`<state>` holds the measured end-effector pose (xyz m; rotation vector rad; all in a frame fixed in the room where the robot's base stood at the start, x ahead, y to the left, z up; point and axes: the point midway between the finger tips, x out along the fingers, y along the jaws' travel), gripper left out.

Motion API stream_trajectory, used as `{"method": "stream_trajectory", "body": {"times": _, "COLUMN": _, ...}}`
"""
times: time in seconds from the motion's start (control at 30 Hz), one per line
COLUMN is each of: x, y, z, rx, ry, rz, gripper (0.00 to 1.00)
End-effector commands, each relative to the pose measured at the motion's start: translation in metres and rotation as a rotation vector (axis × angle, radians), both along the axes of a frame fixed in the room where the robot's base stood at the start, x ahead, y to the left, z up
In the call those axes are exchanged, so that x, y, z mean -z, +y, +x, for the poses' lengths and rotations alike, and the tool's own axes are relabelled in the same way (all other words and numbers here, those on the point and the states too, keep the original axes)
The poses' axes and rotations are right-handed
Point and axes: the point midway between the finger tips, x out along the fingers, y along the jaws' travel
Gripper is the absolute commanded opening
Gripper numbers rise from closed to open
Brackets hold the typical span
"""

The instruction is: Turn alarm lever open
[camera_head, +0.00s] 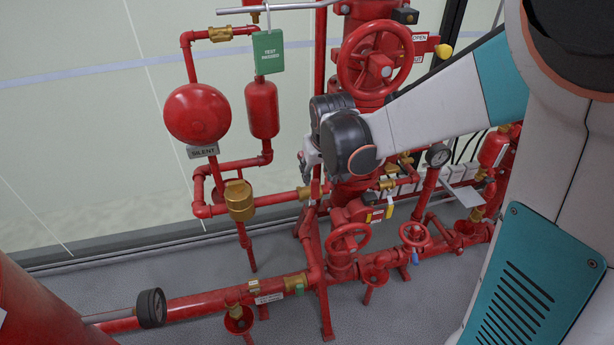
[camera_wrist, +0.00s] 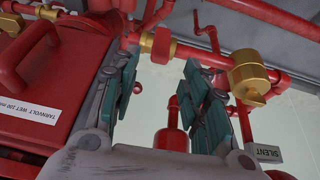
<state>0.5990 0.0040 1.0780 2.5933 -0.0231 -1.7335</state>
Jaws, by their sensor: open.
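My gripper (camera_head: 308,165) is at the red pipework, left of the main riser, mostly hidden behind my dark wrist in the head view. In the wrist view my gripper (camera_wrist: 166,98) is open, with its two teal-padded fingers apart. A small red ball-shaped knob (camera_wrist: 172,103) shows in the gap between the fingers. It may be the end of the alarm lever, but I cannot tell, nor whether a finger touches it. No lever marked as alarm is readable in the head view. A brass fitting (camera_wrist: 158,45) on a red pipe lies beyond the fingertips.
A red bell (camera_head: 198,113) with a SILENT tag (camera_head: 203,151) hangs at the left. A green tag (camera_head: 268,51) hangs near a red cylinder (camera_head: 262,108). A brass body (camera_head: 240,200) and red handwheel (camera_head: 375,60) flank my wrist. A labelled red housing (camera_wrist: 70,85) is close by my gripper.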

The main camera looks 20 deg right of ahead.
Motion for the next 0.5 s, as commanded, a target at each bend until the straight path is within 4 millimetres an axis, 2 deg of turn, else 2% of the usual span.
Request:
{"method": "stream_trajectory", "body": {"times": 0.03, "x": 0.012, "y": 0.000, "z": 0.005, "rx": 0.000, "ry": 0.000, "rz": 0.000, "gripper": 0.42}}
{"method": "stream_trajectory", "body": {"times": 0.2, "x": 0.043, "y": -0.001, "z": 0.017, "rx": 0.000, "ry": 0.000, "rz": 0.000, "gripper": 0.42}}
{"method": "stream_trajectory", "body": {"times": 0.5, "x": 0.086, "y": -0.002, "z": 0.036, "rx": 0.000, "ry": -0.001, "rz": 0.000, "gripper": 0.42}}
